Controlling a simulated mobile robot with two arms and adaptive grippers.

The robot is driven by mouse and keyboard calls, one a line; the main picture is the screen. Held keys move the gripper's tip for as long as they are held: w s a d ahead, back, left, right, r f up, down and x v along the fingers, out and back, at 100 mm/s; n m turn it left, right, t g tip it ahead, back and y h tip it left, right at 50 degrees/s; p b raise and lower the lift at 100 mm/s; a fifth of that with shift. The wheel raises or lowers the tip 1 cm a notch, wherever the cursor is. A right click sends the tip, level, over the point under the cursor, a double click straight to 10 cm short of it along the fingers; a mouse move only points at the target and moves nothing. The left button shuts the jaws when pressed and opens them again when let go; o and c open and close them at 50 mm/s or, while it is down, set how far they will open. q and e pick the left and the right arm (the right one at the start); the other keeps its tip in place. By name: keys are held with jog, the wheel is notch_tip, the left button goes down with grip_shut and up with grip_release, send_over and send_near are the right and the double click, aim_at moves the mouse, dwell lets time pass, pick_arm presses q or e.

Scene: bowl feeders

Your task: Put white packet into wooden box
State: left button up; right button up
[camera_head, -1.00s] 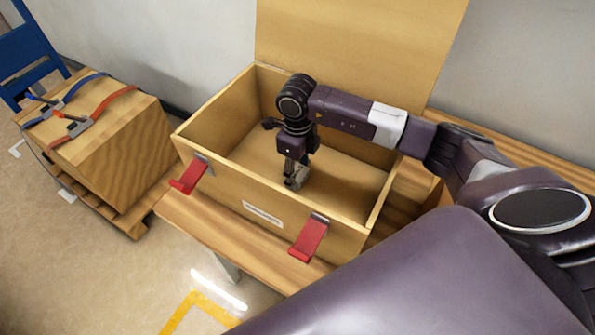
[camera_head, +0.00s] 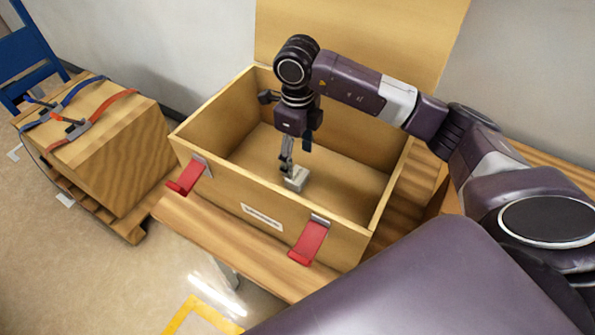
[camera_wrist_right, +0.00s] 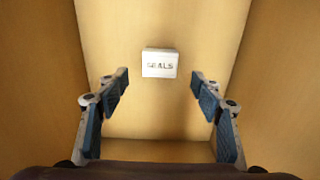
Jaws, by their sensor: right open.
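The open wooden box (camera_head: 222,183) stands on a wooden bench, with its lid raised at the back and two red latches on its front. The white packet (camera_head: 296,181) lies on the box floor; in the right wrist view the packet (camera_wrist_right: 159,63) shows dark lettering that seems to read "SEALS". My right gripper (camera_head: 287,168) reaches down inside the box, just above and beside the packet. In the right wrist view the gripper (camera_wrist_right: 160,90) has its fingers wide apart with nothing between them, and the packet lies apart from them. My left gripper is not in view.
The box walls surround my right gripper closely. A strapped wooden crate (camera_head: 110,165) sits on a pallet at the left, near a blue frame (camera_head: 30,55). The box floor around the packet looks clear.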

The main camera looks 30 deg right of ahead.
aim_at(298, 175)
jog(key=shift+r+b, duration=0.3)
jog(key=shift+r, duration=1.9)
